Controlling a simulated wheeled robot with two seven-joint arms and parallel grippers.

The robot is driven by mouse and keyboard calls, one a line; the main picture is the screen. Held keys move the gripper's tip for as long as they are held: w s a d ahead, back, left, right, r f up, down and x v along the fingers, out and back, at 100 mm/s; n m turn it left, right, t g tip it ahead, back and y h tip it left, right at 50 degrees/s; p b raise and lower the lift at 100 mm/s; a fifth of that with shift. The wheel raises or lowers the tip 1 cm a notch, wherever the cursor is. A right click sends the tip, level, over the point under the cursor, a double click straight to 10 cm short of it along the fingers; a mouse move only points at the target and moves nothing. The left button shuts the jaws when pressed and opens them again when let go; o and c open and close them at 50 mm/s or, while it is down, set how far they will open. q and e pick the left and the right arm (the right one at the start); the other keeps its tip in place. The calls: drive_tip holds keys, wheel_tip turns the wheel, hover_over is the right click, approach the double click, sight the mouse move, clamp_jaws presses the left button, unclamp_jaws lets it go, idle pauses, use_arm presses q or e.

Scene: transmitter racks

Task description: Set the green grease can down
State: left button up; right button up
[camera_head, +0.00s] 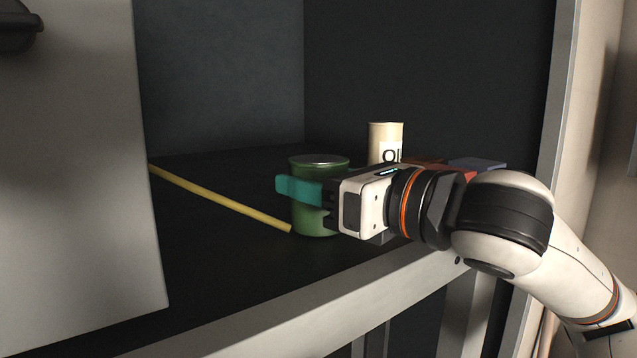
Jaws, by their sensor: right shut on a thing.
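The green grease can (314,222) is upright at the front of a dark shelf (215,256) inside a cabinet. My right gripper (300,190) reaches in from the right and is shut on the can, with one teal finger across its near side. The other finger is hidden behind the can and gripper body. The can's base appears at or very close to the shelf surface; I cannot tell whether it touches. My left gripper is not in view.
A yellow rod (220,204) lies on the shelf left of the can. A cream can with dark lettering (385,142) stands behind my right gripper, beside a reddish item and a grey-blue box (477,164). A pale panel (70,170) blocks the left; a light lip (300,312) edges the shelf.

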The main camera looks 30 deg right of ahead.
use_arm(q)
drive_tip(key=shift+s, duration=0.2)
use_arm(e)
drive_tip(key=shift+f, duration=0.1)
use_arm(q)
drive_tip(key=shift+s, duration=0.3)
use_arm(e)
drive_tip(key=o, duration=1.2)
drive_tip(key=shift+c, duration=0.2)
drive_tip(key=shift+s, duration=0.1)
drive_tip(key=b+v, duration=0.3)
drive_tip(key=v, duration=0.7)
drive_tip(key=shift+s+d+b, duration=0.25)
drive_tip(key=shift+b, duration=0.15)
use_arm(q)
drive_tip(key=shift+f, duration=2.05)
use_arm(e)
drive_tip(key=shift+s+d, duration=0.15)
drive_tip(key=shift+s, duration=0.45)
